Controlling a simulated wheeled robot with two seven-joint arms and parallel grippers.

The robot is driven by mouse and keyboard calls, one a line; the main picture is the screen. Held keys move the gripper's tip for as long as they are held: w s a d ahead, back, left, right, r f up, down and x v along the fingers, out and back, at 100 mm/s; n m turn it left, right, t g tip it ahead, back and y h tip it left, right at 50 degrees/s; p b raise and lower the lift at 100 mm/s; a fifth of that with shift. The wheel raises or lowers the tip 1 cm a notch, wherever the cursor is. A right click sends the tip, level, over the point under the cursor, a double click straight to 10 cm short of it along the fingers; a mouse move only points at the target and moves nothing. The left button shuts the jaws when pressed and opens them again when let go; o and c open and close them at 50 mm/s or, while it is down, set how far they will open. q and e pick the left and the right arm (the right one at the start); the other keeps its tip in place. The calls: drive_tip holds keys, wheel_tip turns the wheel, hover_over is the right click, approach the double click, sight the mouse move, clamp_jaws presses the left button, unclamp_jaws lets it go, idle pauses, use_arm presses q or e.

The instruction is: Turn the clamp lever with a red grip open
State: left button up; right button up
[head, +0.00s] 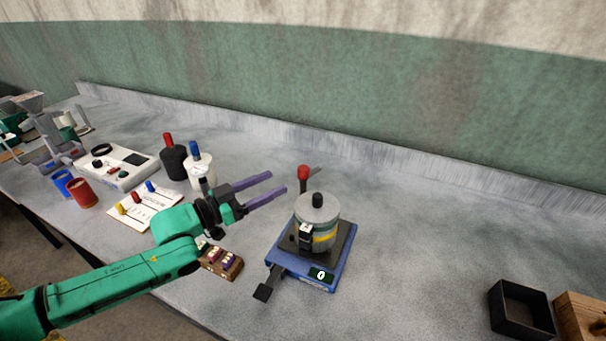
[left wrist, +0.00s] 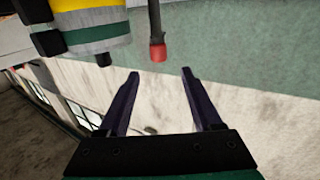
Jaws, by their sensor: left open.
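The clamp lever's red grip (head: 303,172) stands upright on a dark stem behind and left of a grey cylindrical vessel (head: 317,212). The vessel has a yellow band and a black knob, and sits on a blue base (head: 305,278) with a small display. My left gripper (head: 276,183) is open, its two purple fingers pointing right towards the red grip, apart from it. In the left wrist view the red grip (left wrist: 157,51) shows just beyond the gap between the open fingers (left wrist: 160,73), with nothing between them. My right gripper is not in view.
Black (head: 173,160) and white (head: 199,165) bottles stand behind my left arm. Red (head: 82,193) and blue (head: 62,181) cups stand left. A black open box (head: 522,311) sits front right. The counter's right part is mostly clear.

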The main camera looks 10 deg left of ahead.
sight(300, 169)
use_arm(q)
drive_tip(key=p+x, duration=0.1)
drive_tip(key=x, duration=0.8)
drive_tip(key=shift+d+r, duration=0.1)
drive_tip(key=shift+r, duration=0.05)
drive_tip(key=shift+w+d, duration=0.35)
